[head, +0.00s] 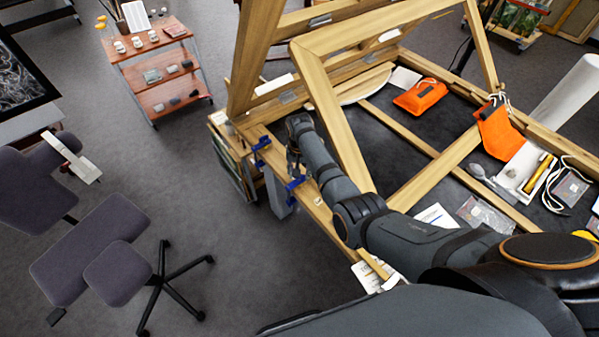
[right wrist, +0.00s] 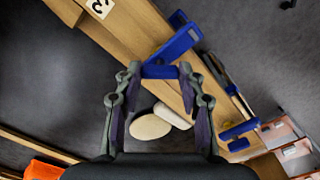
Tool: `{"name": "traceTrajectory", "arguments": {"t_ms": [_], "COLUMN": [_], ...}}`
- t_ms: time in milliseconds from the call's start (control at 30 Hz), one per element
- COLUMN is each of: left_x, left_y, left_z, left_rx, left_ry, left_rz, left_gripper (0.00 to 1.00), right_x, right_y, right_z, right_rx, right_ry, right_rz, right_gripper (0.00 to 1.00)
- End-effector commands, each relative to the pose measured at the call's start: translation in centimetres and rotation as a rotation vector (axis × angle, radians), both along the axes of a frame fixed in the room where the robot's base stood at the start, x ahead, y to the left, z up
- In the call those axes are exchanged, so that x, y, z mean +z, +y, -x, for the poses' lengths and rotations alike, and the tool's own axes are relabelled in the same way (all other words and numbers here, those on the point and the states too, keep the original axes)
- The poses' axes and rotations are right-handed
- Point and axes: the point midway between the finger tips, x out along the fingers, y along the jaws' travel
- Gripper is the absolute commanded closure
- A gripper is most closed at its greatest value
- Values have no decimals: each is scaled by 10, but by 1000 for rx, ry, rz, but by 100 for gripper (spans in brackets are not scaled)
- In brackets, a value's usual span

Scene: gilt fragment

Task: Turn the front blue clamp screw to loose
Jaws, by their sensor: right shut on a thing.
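The front blue clamp (head: 295,184) sits on the outer edge of the wooden rail in the head view. In the right wrist view the blue clamp (right wrist: 182,43) lies across the rail, and its blue screw part (right wrist: 159,71) is between my fingertips. My right gripper (right wrist: 160,74) is shut on that part; in the head view the gripper (head: 292,168) is small and partly hidden by my arm. A second blue clamp (head: 261,144) is farther back along the rail. My left gripper is in neither view.
The wooden frame (head: 330,110) rises beside my right arm. Orange pouches (head: 420,95) lie on the right. A purple-grey chair (head: 90,245) and a shelf trolley (head: 160,75) stand on the left, with open floor between them and the rail.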

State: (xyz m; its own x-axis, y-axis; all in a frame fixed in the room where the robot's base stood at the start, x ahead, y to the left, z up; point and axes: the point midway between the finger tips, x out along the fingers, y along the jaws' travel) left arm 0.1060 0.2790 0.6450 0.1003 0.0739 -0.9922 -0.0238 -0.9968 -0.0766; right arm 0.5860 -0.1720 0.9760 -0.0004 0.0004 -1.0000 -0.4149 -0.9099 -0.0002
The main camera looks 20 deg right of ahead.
Motion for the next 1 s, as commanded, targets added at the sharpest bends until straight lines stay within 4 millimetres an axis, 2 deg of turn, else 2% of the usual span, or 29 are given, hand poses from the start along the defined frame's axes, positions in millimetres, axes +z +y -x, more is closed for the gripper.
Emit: {"name": "traceTrajectory", "arguments": {"t_ms": [1000], "left_x": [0], "left_y": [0], "left_z": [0], "left_rx": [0], "left_ry": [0], "left_rz": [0], "left_gripper": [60], "right_x": [1], "right_y": [0], "right_z": [-1], "right_rx": [961], "right_ry": [-2], "right_rz": [0], "right_gripper": [92]}}
